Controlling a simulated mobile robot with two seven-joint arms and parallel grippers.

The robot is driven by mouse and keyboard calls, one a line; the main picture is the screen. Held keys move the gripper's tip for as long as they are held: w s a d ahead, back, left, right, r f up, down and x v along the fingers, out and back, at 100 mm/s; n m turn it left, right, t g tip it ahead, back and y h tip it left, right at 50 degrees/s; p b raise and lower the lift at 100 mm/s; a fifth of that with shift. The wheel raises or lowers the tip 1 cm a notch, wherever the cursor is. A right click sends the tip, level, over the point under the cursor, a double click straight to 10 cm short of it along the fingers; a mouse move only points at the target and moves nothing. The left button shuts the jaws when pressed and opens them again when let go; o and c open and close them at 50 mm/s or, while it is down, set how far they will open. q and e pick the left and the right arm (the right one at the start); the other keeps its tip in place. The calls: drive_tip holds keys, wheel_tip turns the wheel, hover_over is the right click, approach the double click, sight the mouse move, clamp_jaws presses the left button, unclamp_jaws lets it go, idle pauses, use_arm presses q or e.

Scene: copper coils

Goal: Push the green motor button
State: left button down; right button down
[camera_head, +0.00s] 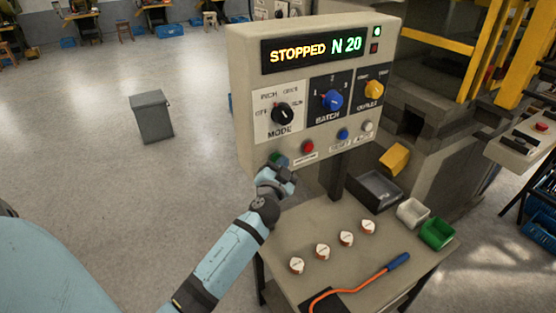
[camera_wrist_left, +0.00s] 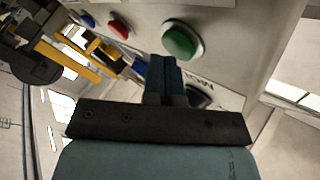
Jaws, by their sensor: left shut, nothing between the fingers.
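The green motor button (camera_wrist_left: 182,41) is on the lower left of the beige control panel (camera_head: 246,66). In the head view the green button (camera_head: 275,158) is partly hidden by my left gripper (camera_head: 277,168). My left gripper is shut and empty, and its fingertips are close to the button. In the left wrist view the shut fingers (camera_wrist_left: 165,68) point at the panel just below and left of the green button. I cannot tell from these views whether they touch it. My right gripper is not in view.
A red button (camera_head: 308,146), a blue button (camera_head: 343,134) and a white button (camera_head: 368,125) sit right of the green one. Three knobs are above.

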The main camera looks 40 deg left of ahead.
use_arm(q)
drive_tip(key=shift+s+d, duration=0.3)
drive_tip(key=shift+d, duration=0.4)
drive_tip(key=d, duration=0.1)
drive_tip(key=s+d+b, duration=0.1)
drive_tip(key=d, duration=0.1)
drive_tip(key=s+d, duration=0.1)
drive_tip(key=shift+d+b, duration=0.3)
drive_tip(key=shift+b, duration=0.1)
drive_tip(key=shift+f, duration=0.1)
idle(0.5)
drive_tip(key=s+d+f+g+h+p, duration=0.2)
drive_tip(key=s+d+f+h, duration=0.3)
drive_tip(key=s+f, duration=0.5)
drive_tip(key=s+d+f+g+h+p, duration=0.3)
drive_tip(key=s+d+f+g+h, duration=0.2)
drive_tip(key=s+d+f, duration=0.5)
drive_tip(key=s, duration=0.5)
drive_tip(key=shift+s+f+h, duration=0.25)
drive_tip(key=shift+s+h, duration=0.05)
drive_tip(key=shift+s, duration=0.1)
